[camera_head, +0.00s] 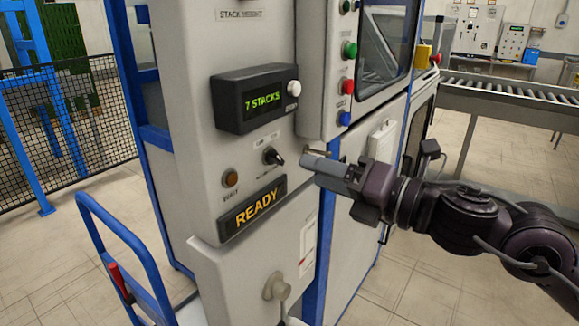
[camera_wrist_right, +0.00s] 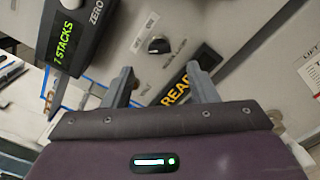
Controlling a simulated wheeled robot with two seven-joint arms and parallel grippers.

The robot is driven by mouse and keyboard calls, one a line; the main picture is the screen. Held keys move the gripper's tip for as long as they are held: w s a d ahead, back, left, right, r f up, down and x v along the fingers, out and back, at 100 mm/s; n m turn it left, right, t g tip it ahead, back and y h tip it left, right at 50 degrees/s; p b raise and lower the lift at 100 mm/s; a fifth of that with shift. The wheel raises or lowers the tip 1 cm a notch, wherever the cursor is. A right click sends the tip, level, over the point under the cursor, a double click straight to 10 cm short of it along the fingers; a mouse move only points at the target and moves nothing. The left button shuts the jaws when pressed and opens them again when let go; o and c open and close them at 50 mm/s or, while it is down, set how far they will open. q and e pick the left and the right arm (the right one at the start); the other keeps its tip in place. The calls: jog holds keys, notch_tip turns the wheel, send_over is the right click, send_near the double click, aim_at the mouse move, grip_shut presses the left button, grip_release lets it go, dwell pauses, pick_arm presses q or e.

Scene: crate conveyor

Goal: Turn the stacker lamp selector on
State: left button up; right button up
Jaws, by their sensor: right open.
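The lamp selector (camera_head: 273,156) is a small black rotary knob with a light pointer mark, on the grey stacker panel above the READY sign (camera_head: 254,212). In the head view its pointer seems tilted toward the lower right. The knob also shows in the right wrist view (camera_wrist_right: 159,46), ahead of and between the fingertips. My right gripper (camera_head: 306,158) is just right of the knob, apart from it. In the right wrist view its two fingers (camera_wrist_right: 160,78) are spread with nothing between them. The READY sign shows amber letters. My left gripper is out of view.
A black display reading 7 STACKS (camera_head: 258,98) with a white knob (camera_head: 294,88) juts out above the selector. The WAIT lamp (camera_head: 231,178) is left of it. Coloured buttons (camera_head: 349,50) line the panel at upper right. A blue handrail (camera_head: 125,235) stands at lower left.

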aim_at(281, 160)
jog(key=p+x, duration=0.1)
jog(key=x, duration=0.4)
jog(key=shift+w+a+r, duration=0.1)
jog(key=shift+a+r, duration=0.1)
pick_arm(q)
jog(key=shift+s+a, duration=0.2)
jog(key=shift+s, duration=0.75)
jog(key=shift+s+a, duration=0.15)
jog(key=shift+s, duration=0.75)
pick_arm(e)
jog(key=shift+w+a+f, duration=0.15)
jog(key=shift+w+a, duration=0.3)
jog(key=shift+a, duration=0.15)
jog(key=c, duration=1)
